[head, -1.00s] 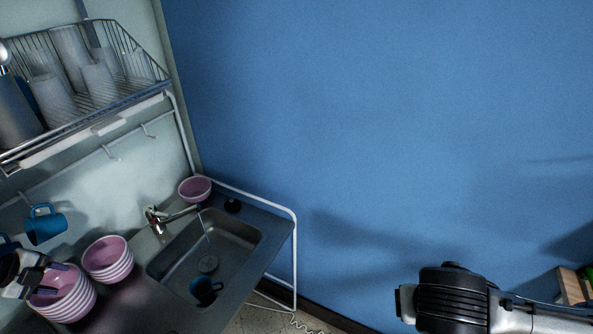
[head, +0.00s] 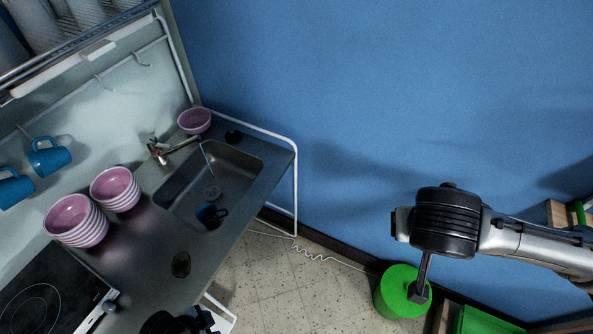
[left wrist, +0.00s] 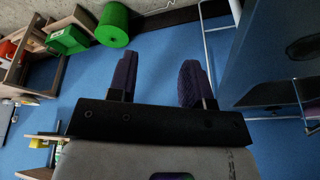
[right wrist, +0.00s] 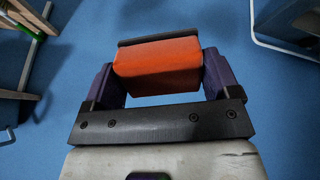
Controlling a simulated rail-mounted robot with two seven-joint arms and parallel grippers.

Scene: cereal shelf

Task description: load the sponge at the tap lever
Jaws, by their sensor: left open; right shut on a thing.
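The sponge (right wrist: 158,68), orange with a dark layer on one side, is gripped between the fingers of my right gripper (right wrist: 160,78) in the right wrist view. The tap (head: 160,152) stands at the back edge of the sink (head: 240,178) in the head view. Its small lever cannot be told clearly from the tap body. A thin pale line runs from its spout into the sink. My left gripper (left wrist: 157,78) is open and empty in the left wrist view. In the head view my right arm reaches in from the right, well away from the tap; the sponge is not visible there.
A blue mug (head: 208,213) is in the sink. A pink bowl (head: 194,121) stands behind it; two bowl stacks (head: 75,222) (head: 116,190) stand left. A hob (head: 45,300) and white rail (head: 290,150) flank the counter. A green cylinder (head: 395,293) stands on the floor.

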